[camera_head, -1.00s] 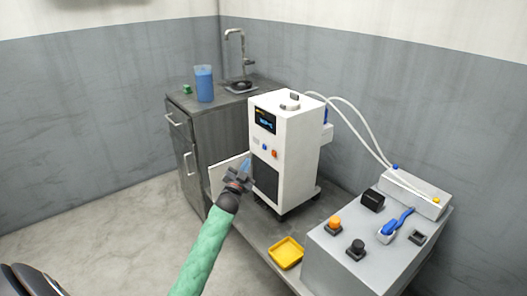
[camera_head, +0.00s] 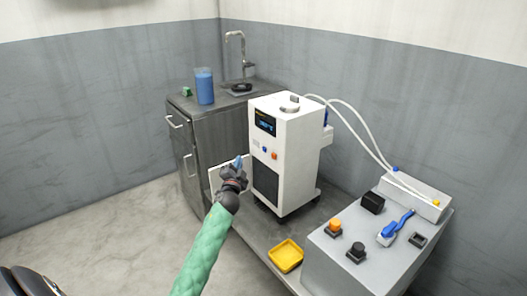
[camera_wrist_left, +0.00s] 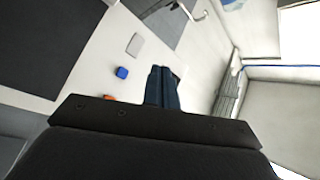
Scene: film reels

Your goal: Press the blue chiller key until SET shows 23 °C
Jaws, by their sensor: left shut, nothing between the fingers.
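The white chiller (camera_head: 290,150) stands on a low grey bench, with a dark display (camera_head: 265,122) on its upper front. The display's lit digits are too small to read for certain. Below it are a blue key (camera_head: 264,149) and an orange key (camera_head: 274,156). In the left wrist view the blue key (camera_wrist_left: 122,72) is left of the fingers, and the orange key (camera_wrist_left: 110,97) is partly hidden by the gripper body. My left gripper (camera_head: 238,162) is shut and empty, in front of the chiller's left side; its fingers also show in the wrist view (camera_wrist_left: 166,86). My right gripper is not in view.
A grey console (camera_head: 335,262) with knobs and a blue-handled lever (camera_head: 396,228) stands at the right. A yellow tray (camera_head: 286,255) lies on the bench in front. White hoses (camera_head: 355,118) run from the chiller to the console. A sink cabinet (camera_head: 205,150) stands behind left.

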